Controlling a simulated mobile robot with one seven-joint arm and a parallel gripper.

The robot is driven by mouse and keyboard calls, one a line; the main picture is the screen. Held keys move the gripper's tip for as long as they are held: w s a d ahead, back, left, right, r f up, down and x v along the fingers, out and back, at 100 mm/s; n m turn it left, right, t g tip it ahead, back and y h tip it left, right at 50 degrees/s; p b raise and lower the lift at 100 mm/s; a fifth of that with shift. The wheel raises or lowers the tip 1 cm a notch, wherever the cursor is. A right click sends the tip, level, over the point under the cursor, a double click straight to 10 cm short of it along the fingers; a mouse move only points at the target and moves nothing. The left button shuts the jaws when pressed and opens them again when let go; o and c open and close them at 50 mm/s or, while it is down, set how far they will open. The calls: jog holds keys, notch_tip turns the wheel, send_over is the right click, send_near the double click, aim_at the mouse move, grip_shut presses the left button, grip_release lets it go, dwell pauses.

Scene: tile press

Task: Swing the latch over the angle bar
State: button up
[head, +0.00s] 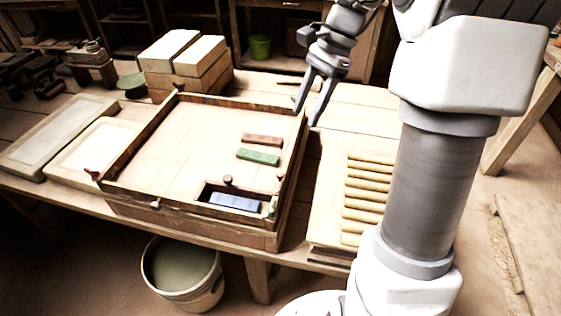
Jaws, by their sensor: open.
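A wooden press frame (150,135) with a pale bed stands on the bench. A dark rail (165,207) runs along its front edge and has a small round knob (155,205). A small reddish fitting (92,175) sits at the front left corner, and a small pale green fitting (272,207) at the front right corner. I cannot tell which of these parts is the latch or the angle bar. My gripper (306,118) is open and empty, fingers pointing down, at the frame's back right corner in the picture. Whether it touches the frame cannot be told.
A red bar (262,140) and a green bar (258,157) lie on the bed; a blue block (235,202) sits in the front recess. A slatted rack (366,190) is to the right, pale slabs (60,135) left, stacked blocks (188,60) behind. A bucket (183,275) stands below.

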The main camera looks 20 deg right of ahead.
aim_at(280, 173)
jog(key=b+x, duration=0.3)
jog(key=x, duration=1.2)
jog(key=shift+f, duration=0.25)
grip_shut()
